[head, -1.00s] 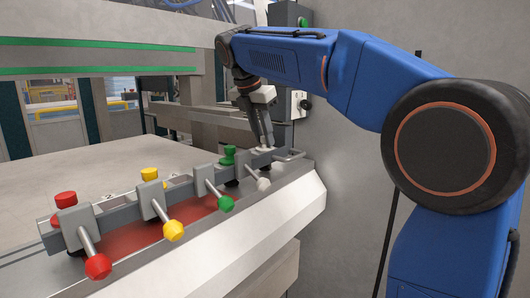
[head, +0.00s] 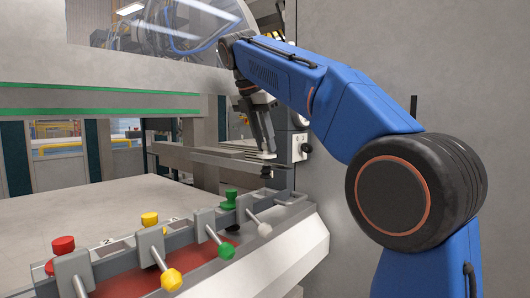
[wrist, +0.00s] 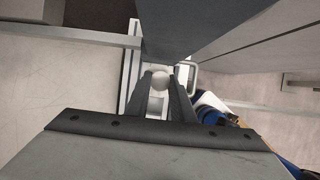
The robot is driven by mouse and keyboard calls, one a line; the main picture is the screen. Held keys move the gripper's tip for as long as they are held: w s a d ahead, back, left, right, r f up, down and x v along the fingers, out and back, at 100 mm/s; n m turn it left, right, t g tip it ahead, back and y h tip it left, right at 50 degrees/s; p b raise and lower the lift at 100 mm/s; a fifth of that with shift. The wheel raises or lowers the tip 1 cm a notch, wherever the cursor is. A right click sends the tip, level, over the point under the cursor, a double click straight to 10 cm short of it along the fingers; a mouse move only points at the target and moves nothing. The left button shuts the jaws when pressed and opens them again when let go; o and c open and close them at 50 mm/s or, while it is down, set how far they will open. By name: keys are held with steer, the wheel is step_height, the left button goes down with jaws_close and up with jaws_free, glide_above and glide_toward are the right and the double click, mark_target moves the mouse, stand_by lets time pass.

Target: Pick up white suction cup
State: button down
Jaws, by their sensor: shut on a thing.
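My gripper (head: 265,149) is shut on the white suction cup (head: 262,156) and holds it upright above the right end of the grey rail. The cup's pale top sits between the fingertips, and its dark lower part hangs below, clear of the rail. In the wrist view the round pale top of the cup (wrist: 160,77) shows between the two fingertips of my gripper (wrist: 164,82). The fingers partly cover the cup in the head view.
A red cup (head: 63,246), a yellow cup (head: 149,219) and a green cup (head: 229,198) stand along the rail. Levers with a yellow knob (head: 171,280), a green knob (head: 226,251) and a white knob (head: 264,229) stick out in front. A wide pale table (head: 100,205) lies behind.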

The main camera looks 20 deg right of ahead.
steer(key=shift+r, duration=0.65)
steer(key=s+d, duration=0.2)
steer(key=s, duration=0.6)
steer(key=s+d, duration=0.3)
steer(key=s, duration=0.6)
steer(key=shift+d, duration=0.3)
steer(key=shift+s, duration=0.1)
